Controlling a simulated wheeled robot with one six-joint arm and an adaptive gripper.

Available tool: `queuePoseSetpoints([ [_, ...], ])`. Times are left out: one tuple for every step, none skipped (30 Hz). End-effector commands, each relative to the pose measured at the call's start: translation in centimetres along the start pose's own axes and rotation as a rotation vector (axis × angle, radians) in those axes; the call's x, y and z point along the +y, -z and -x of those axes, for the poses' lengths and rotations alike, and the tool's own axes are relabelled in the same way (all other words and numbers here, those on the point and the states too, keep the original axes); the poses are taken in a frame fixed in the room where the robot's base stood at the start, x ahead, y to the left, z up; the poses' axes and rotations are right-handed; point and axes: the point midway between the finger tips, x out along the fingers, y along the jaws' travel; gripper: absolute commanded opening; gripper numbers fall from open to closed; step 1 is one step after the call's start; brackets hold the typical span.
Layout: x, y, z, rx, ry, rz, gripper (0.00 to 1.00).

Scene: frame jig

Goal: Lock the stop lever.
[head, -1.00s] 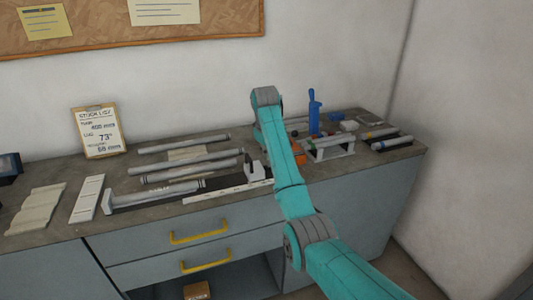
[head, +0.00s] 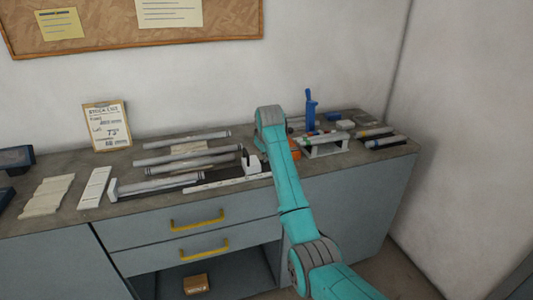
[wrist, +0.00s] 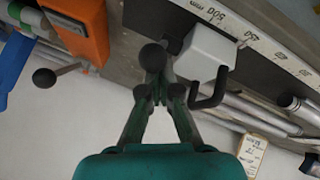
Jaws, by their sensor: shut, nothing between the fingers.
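The stop (wrist: 207,50) is a pale block beside the ruled rail in the wrist view, with a dark bent hook (wrist: 212,92) on its near side. It also shows in the head view (head: 250,167), just left of my arm. A dark ball knob (wrist: 153,54), which looks like the end of the stop lever, sits left of the block. My gripper (wrist: 160,93) is shut and empty, its fingertips at or just short of this knob in the picture. I cannot tell whether they touch it. My arm hides the gripper in the head view.
An orange block (wrist: 78,28) with a second ball knob (wrist: 44,78) stands to the left in the wrist view. The ruled rail (head: 225,184) runs along the bench front. Several metal tubes (head: 185,157) lie behind it. A blue upright tool (head: 310,110) stands right of my arm.

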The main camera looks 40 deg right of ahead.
Motion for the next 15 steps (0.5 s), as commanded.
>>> queuePoseSetpoints([
  [-0.1,-0.3,-0.2,0.024,-0.012,-0.004,0.00],
  [-0.2,-0.3,-0.3,0.042,-0.021,-0.006,0.00],
  [-0.3,-0.4,-0.3,0.066,-0.033,-0.009,0.00],
  [-0.3,-0.5,-0.3,0.086,-0.043,-0.011,0.00],
  [-0.4,-0.6,-0.4,0.106,-0.053,-0.014,0.00],
  [-0.5,-0.8,-0.5,0.134,-0.066,-0.017,0.00],
  [-0.5,-0.9,-0.4,0.156,-0.078,-0.020,0.00],
  [-0.6,-1.1,-0.5,0.179,-0.089,-0.022,0.00],
  [-0.7,-1.3,-0.5,0.210,-0.105,-0.026,0.00],
  [-0.8,-1.5,-0.6,0.234,-0.117,-0.029,0.00],
  [-0.9,-1.6,-0.6,0.256,-0.128,-0.032,0.00],
  [-1.0,-1.8,-0.6,0.287,-0.143,-0.036,0.00],
  [-1.1,-2.0,-0.7,0.308,-0.154,-0.039,0.00],
  [-1.1,-2.1,-0.7,0.329,-0.164,-0.041,0.00],
  [-1.2,-2.3,-0.8,0.355,-0.177,-0.045,0.00],
])
